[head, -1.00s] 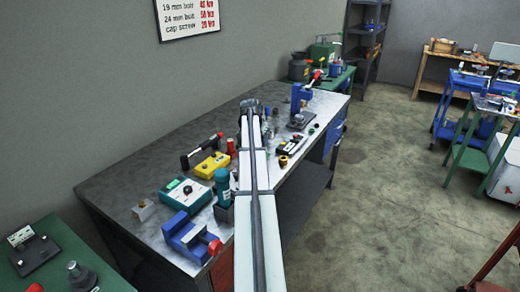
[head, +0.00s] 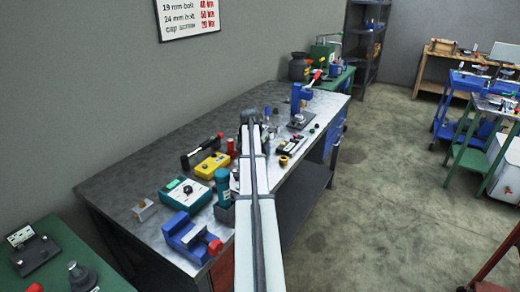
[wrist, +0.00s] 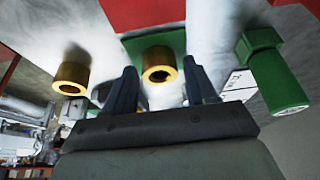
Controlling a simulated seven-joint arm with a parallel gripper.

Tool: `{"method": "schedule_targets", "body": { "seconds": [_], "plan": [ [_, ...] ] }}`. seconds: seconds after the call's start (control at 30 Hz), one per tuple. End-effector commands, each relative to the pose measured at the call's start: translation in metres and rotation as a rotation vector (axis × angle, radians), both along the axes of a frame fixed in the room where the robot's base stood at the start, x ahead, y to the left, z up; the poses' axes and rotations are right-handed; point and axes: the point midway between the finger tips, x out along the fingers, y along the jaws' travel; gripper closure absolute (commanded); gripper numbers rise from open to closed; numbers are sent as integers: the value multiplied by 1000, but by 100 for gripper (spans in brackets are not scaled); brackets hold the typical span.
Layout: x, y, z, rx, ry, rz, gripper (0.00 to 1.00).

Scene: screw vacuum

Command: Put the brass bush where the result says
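In the wrist view a brass bush (wrist: 158,62) shows between the two fingers of my gripper (wrist: 161,82), in front of a green surface. The fingers stand apart with a small gap on each side of this bush; whether they are level with it I cannot tell. A second brass-coloured ring (wrist: 71,77) lies outside the fingers to the left. In the head view my gripper (head: 250,118) is over the middle of the bench, its fingers hidden by my arm. A brass-coloured ring (head: 283,160) sits right of my arm. I cannot tell which wrist-view ring it is.
A green bolt-like part (wrist: 272,72) stands close to the right finger in the wrist view. On the bench (head: 120,185) are a yellow box (head: 211,164), a teal meter (head: 186,194), a blue vise (head: 190,238) and a blue press (head: 300,97). The bench's far left is bare.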

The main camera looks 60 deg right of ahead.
Motion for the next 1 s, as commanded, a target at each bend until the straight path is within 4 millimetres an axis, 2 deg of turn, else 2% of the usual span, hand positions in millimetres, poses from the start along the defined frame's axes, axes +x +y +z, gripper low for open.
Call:
{"method": "schedule_targets", "body": {
  "seconds": [0.3,0.47,1.0],
  "plan": [
    [0,0,1,0,0,0,36],
    [0,3,9,0,0,0,36],
    [0,37,91,-2,-1,0,36]
  ]
}}
